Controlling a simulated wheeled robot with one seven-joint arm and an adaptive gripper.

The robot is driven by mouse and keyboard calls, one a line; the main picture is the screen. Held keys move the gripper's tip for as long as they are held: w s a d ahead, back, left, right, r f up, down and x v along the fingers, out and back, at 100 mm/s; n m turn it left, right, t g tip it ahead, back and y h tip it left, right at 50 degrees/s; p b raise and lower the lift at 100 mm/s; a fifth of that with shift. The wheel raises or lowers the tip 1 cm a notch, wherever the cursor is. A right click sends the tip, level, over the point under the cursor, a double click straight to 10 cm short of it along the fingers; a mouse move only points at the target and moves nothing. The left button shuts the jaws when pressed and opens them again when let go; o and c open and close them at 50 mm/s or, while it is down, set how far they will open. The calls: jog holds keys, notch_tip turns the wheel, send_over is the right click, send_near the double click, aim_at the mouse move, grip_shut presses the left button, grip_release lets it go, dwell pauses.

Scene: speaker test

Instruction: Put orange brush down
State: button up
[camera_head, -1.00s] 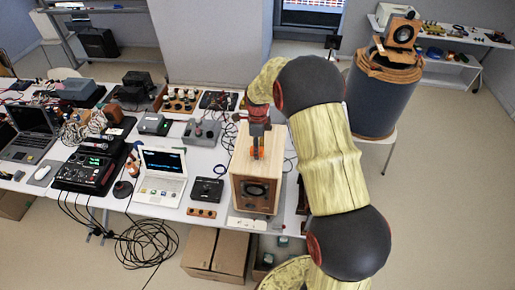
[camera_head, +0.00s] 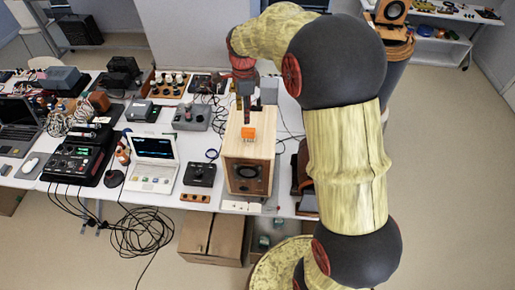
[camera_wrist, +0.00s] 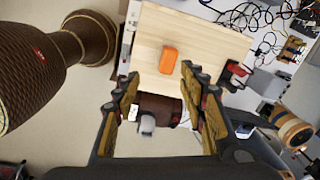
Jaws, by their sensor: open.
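The orange brush (camera_head: 249,133) rests on top of the wooden speaker box (camera_head: 249,176), near its front edge in the head view. In the wrist view the brush (camera_wrist: 168,60) shows as a small orange block lying on the pale wooden top (camera_wrist: 195,38). My gripper (camera_head: 257,104) is above and behind the brush in the head view, apart from it. In the wrist view my gripper (camera_wrist: 160,98) has its fingers spread wide with nothing between them, and the brush lies beyond the fingertips.
A white laptop (camera_head: 153,150) and a small black box (camera_head: 200,174) stand left of the speaker. Cables and a grey box (camera_head: 192,117) lie behind. Cardboard boxes (camera_head: 213,238) are under the table. Open floor (camera_head: 440,190) is at the right.

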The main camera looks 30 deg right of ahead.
jog(key=s+a+r+n+t, duration=0.1)
jog(key=s+a+r+n, duration=0.2)
jog(key=s+r+n, duration=0.4)
jog(key=s+a+r+n+t, duration=0.2)
jog(key=s+a+r+n, duration=0.2)
jog(key=s+r, duration=0.3)
jog(key=s+a+n+t, duration=0.1)
jog(key=s+a+n, duration=0.2)
jog(key=s+n, duration=0.7)
jog(key=s, duration=0.5)
jog(key=shift+f+t, duration=0.4)
notch_tip(320, 180, down, 24)
jog(key=b, duration=2.4)
jog(key=shift+o, duration=0.4)
jog(key=shift+r, duration=0.1)
